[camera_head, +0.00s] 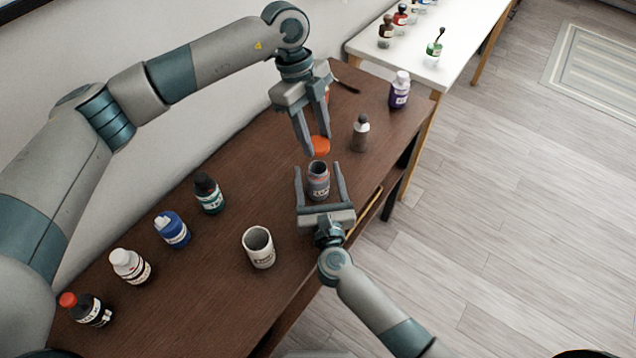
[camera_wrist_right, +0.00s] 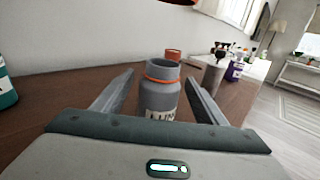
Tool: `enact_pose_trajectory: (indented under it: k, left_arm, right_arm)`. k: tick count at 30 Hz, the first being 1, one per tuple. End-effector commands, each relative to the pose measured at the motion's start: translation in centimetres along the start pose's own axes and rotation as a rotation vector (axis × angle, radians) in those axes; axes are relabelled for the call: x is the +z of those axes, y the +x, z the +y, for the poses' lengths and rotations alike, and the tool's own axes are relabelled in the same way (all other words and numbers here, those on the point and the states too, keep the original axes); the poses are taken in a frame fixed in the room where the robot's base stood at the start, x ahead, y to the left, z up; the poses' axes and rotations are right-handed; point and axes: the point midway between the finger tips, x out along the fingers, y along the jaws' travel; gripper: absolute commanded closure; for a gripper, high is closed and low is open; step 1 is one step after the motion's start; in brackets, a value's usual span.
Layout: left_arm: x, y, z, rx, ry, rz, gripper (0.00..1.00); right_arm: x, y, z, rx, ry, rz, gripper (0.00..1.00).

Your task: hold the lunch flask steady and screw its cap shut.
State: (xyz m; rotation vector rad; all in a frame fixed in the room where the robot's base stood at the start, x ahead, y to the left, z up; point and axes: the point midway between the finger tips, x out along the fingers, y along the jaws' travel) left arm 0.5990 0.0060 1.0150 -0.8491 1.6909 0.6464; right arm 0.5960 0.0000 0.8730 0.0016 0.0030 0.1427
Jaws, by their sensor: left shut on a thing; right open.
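The lunch flask (camera_head: 318,184) is a grey, labelled jar standing upright and uncapped on the brown table. In the right wrist view the flask (camera_wrist_right: 160,96) shows its open mouth and an orange ring at its neck. My left gripper (camera_head: 317,142) is shut on the orange cap (camera_head: 320,146), holding it above and slightly beyond the flask, apart from it. My right gripper (camera_head: 318,168) is open, with one finger on each side of the flask and visible gaps to both. The fingers (camera_wrist_right: 160,76) also flank it in the right wrist view.
A grey bottle (camera_head: 360,134) stands close right of the flask, and a purple bottle (camera_head: 399,91) farther back. A white mug (camera_head: 258,248) is at the front left. Several bottles line the left, including a green one (camera_head: 208,194). A white table (camera_head: 420,45) adjoins behind.

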Motion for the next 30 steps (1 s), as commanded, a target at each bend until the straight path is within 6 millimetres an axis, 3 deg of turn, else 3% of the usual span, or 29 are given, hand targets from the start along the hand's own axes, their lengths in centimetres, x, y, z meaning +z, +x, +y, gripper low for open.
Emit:
enact_pose_trajectory:
  k: [8,16,22,30]
  left_arm:
    - [0.0,0.0,0.0,0.000,0.000,0.000,0.82]
    - [0.0,0.0,0.0,0.000,0.000,0.000,0.82]
    - [0.2,0.8,0.0,0.002,-0.001,0.002,0.82]
    - [1.0,3.9,0.0,0.002,-0.001,0.009,0.82]
  right_arm:
    - [0.0,0.1,0.0,0.000,0.000,0.000,0.34]
    - [0.0,0.0,0.0,0.000,0.001,0.000,0.97]
    - [0.0,0.0,0.0,0.000,0.000,0.000,0.97]
    - [0.0,0.0,0.0,0.000,0.000,0.000,0.97]
